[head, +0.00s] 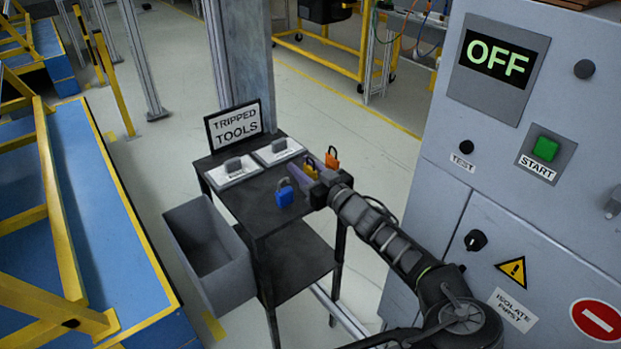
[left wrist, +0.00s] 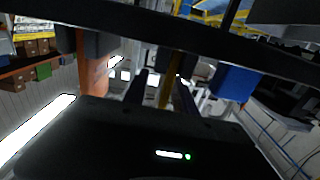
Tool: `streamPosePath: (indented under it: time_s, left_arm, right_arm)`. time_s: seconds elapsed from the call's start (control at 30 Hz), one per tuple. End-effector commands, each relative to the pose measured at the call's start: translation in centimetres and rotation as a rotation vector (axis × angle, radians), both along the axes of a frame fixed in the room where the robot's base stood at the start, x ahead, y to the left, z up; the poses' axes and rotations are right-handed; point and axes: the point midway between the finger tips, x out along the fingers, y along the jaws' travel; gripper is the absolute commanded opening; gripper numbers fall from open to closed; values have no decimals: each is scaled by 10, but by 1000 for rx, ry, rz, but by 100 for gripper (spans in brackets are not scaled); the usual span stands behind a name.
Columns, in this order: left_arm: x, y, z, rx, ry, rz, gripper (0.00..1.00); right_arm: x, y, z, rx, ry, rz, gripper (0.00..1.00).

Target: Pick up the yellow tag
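The yellow tag (head: 311,161) stands on the small black table, partly hidden behind my left gripper (head: 301,175). In the left wrist view the yellow tag (left wrist: 171,78) shows as a narrow upright strip between the two fingers of my left gripper (left wrist: 160,92). The fingers are apart, with a gap to the tag at least on the left side. Whether the right finger touches it is hard to tell. My right gripper is in neither view.
A blue padlock (head: 284,193) stands just left of the gripper; an orange one (head: 332,158) is behind it. A grey bin (head: 209,252) hangs left; a control cabinet (head: 455,215) stands right.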

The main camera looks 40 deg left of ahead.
Motion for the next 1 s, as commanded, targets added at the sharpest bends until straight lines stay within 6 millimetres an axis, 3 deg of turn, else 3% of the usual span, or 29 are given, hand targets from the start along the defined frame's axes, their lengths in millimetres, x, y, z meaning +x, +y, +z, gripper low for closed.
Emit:
streamPosePath:
  time_s: [0.23,0.63,1.0]
  left_arm:
    - [0,0,0,0,0,0,32]
    - [0,0,0,0,0,0,0]
    - [0,0,0,0,0,0,0]
  right_arm:
    - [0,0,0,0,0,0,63]
    - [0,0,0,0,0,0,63]
    - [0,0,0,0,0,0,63]
